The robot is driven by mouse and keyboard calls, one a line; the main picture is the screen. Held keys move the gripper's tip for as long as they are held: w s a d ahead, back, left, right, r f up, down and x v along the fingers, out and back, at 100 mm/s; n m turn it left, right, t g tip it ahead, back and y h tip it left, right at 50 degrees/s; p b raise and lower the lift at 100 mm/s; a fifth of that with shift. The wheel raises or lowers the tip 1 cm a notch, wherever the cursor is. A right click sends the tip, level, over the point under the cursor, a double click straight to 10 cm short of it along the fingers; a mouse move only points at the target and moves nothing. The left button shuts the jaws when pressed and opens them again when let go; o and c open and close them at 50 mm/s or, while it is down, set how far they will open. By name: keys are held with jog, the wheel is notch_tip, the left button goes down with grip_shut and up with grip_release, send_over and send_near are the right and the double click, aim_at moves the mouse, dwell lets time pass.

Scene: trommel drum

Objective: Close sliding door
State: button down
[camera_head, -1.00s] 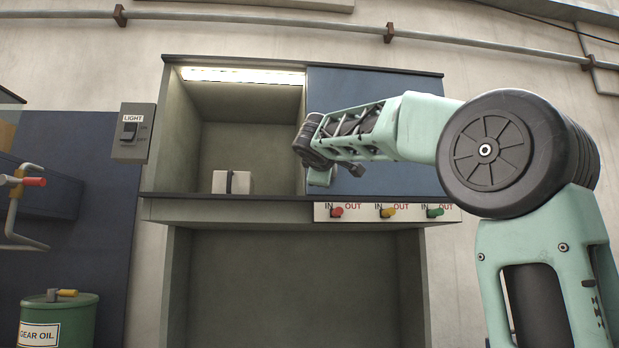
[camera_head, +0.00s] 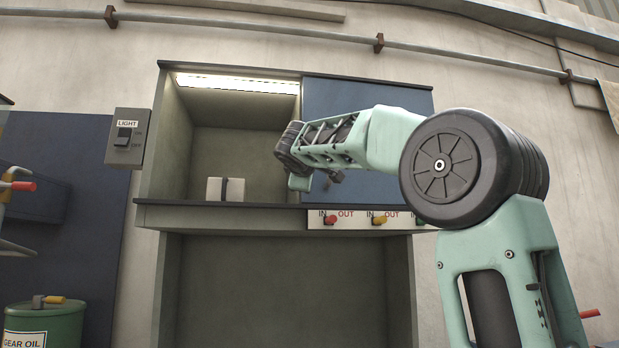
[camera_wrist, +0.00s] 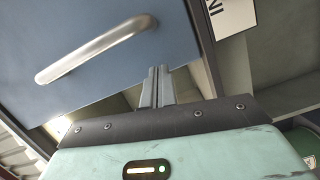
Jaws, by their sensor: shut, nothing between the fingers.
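The blue sliding door (camera_head: 365,96) covers the right half of the wall cabinet; the left half is open. In the wrist view the door (camera_wrist: 110,25) shows a silver bar handle (camera_wrist: 95,48). My gripper (camera_wrist: 157,70) has its fingers shut together with nothing between them. The fingers are close to the door's edge, below and to the right of the handle in that view, apart from the handle. I cannot tell whether they touch the door. In the head view my wrist is in front of the opening by the door's left edge; the fingertips are hidden there.
A pale box with a dark strap (camera_head: 226,189) stands inside the open half, under a lit strip lamp (camera_head: 235,84). Red, yellow and green knobs line the label panel (camera_head: 352,218) below. A light switch (camera_head: 128,138) and a green oil drum (camera_head: 45,325) are left.

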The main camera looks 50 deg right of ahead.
jog(key=b+v, duration=0.3)
jog(key=v, duration=0.7)
jog(key=shift+a, duration=0.1)
